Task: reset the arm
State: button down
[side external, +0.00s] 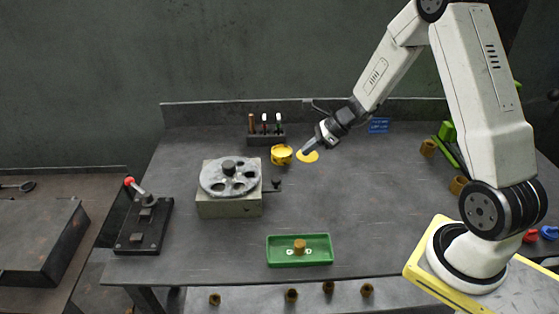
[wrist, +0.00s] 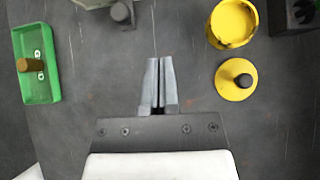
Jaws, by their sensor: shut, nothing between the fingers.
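My gripper (side external: 309,147) is shut and empty. It hangs above the back middle of the table (side external: 360,220), close to a flat yellow disc (side external: 311,157) in the side view. In the wrist view my gripper's fingers (wrist: 159,60) lie together, pointing up the picture. There the yellow disc (wrist: 236,80) has a dark knob and lies to their right, apart from them. How high the fingers are above the table is hard to tell.
A yellow cup (side external: 281,155) stands left of the disc. A round plate on a grey block (side external: 230,204), a lever with a red knob (side external: 143,225), a tool rack (side external: 265,140) and a green tray (side external: 320,260) with a brown piece (side external: 299,246) stand around. The table's right middle is clear.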

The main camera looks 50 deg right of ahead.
jog(key=s+a+r+n+g+h, duration=0.2)
jog(key=s+a+n, duration=0.4)
jog(key=n, duration=0.7)
jog(key=s+a+r+n+g+h, duration=0.1)
jog(key=s+a+r+n+h, duration=0.2)
jog(key=n, duration=1.1)
jog(key=s+a+h, duration=0.1)
jog(key=s+a, duration=0.2)
jog(key=s, duration=0.3)
jog(key=shift+s+r+g, duration=0.2)
jog(key=shift+g, duration=0.2)
